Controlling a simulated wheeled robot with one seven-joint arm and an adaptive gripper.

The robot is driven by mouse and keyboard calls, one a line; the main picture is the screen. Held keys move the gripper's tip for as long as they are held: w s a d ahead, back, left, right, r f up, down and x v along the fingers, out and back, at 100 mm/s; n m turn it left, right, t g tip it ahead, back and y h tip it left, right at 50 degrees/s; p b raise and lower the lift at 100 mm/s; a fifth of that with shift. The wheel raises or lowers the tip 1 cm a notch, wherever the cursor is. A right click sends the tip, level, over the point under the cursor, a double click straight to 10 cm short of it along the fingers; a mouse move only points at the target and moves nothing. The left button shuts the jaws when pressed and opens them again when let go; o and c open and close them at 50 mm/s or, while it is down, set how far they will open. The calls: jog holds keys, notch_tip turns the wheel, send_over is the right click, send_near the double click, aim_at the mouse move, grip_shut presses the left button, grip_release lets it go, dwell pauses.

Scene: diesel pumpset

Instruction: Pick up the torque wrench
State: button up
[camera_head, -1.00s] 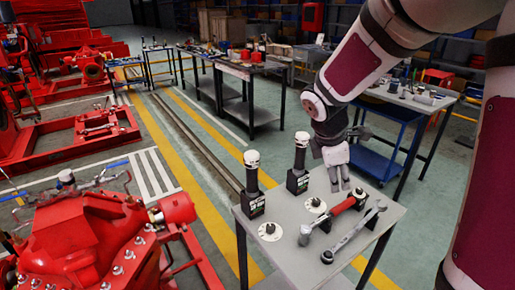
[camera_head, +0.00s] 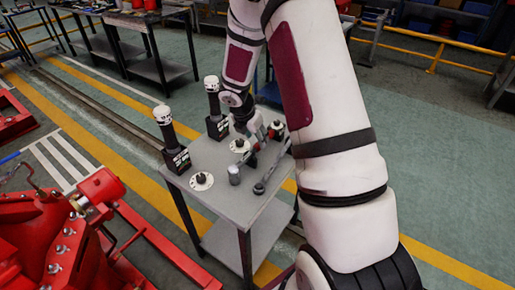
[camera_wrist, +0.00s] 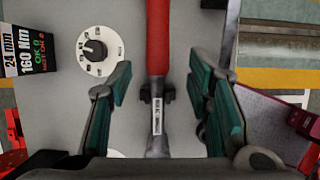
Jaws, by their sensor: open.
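The torque wrench (camera_wrist: 158,40) has a red handle and a grey shaft with a white label. In the wrist view it runs lengthwise between the two green-padded fingers of my gripper (camera_wrist: 160,75), with a gap on both sides. A small dark support shows at its shaft. My gripper is open and holds nothing. In the head view my gripper (camera_head: 262,138) is low over the grey table (camera_head: 232,218), and the wrench's grey head (camera_head: 234,175) shows in front of it. My gripper partly hides the red handle there.
A second grey wrench (camera_head: 259,187) lies to the right. White discs with dark knobs (camera_head: 202,181) lie nearby. Red machinery (camera_head: 60,235) stands left.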

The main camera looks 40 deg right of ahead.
aim_at(258, 145)
jog(key=shift+x, duration=2.9)
jog(key=shift+a, duration=0.15)
jog(key=shift+c, duration=0.6)
jog(key=shift+w, duration=0.1)
grip_shut()
